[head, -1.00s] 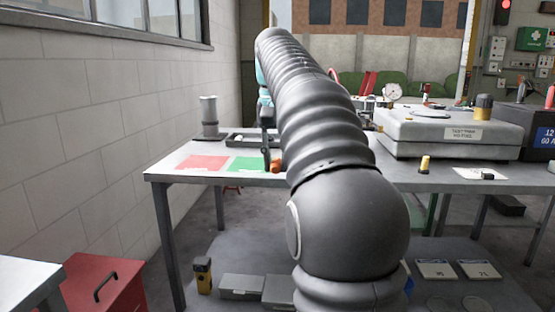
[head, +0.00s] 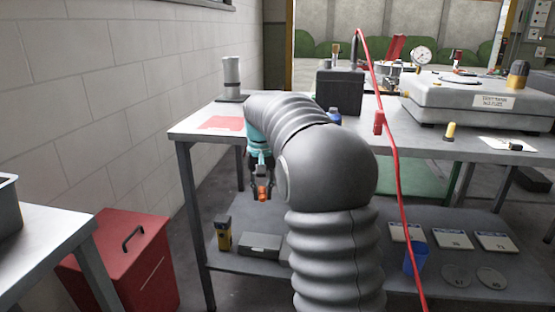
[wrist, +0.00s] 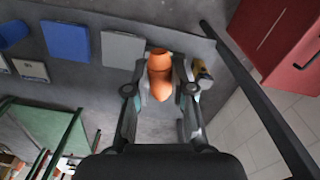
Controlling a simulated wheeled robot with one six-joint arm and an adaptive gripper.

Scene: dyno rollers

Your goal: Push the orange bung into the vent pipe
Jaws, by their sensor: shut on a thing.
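The orange bung (head: 262,194) is held between the fingers of my gripper (head: 261,188), in front of the workbench and below the level of its top. In the wrist view the bung (wrist: 160,80) sits between both fingertips, with its narrower end towards the palm. A grey upright cylinder on a dark base, which looks like the vent pipe (head: 232,73), stands at the back left of the bench top, well above and behind my gripper. Its opening cannot be made out.
The workbench (head: 190,130) has a red mat (head: 221,123) near its left corner and a dark box (head: 339,92) behind my arm. A red cable (head: 391,160) hangs down right of my arm. A red bin (head: 125,260) stands on the floor at left. The lower shelf (head: 350,250) holds several items.

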